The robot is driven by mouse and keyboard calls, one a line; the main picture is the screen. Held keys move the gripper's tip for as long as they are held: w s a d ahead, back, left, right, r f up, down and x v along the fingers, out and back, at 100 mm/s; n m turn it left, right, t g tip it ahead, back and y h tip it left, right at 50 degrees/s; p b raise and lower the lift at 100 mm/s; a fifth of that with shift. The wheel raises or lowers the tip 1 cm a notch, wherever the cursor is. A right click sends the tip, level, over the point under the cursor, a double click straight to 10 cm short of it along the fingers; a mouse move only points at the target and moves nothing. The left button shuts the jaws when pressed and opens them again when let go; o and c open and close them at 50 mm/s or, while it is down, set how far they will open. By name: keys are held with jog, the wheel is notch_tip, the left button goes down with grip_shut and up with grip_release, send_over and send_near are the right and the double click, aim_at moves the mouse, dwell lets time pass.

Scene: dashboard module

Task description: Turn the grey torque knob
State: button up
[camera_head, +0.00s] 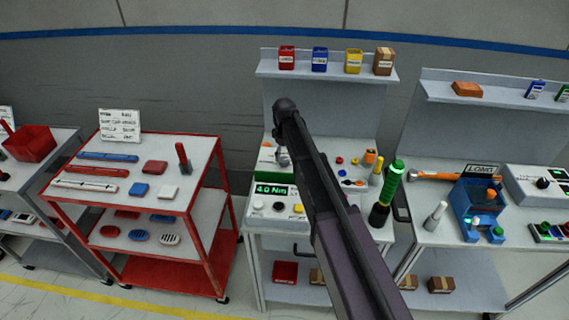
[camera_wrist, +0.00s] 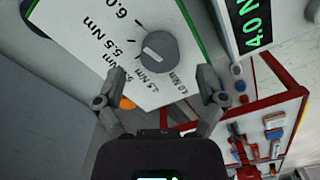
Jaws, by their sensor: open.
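The grey torque knob (camera_wrist: 158,48) shows in the wrist view on a white panel (camera_wrist: 85,22) with a green edge. Printed torque marks curve around it, among them 6.0, 5.5 Nm and 4.0 Nm. A short white line shows on the knob's face. My gripper (camera_wrist: 160,76) is open, its two fingers apart on either side below the knob in the picture, with nothing between the tips. A display (camera_wrist: 254,22) beside the panel reads 4.0 N, cut off by the frame. In the head view the display (camera_head: 271,190) reads 4.0 Nm; my arm hides the knob's surroundings.
The middle bench (camera_head: 256,223) holds buttons and a green-handled screwdriver (camera_head: 390,180) right of my arm. A red cart (camera_head: 190,212) with several parts stands left.

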jog(key=shift+f+b, duration=1.05)
jog(key=shift+f, duration=0.25)
jog(key=c, duration=1.2)
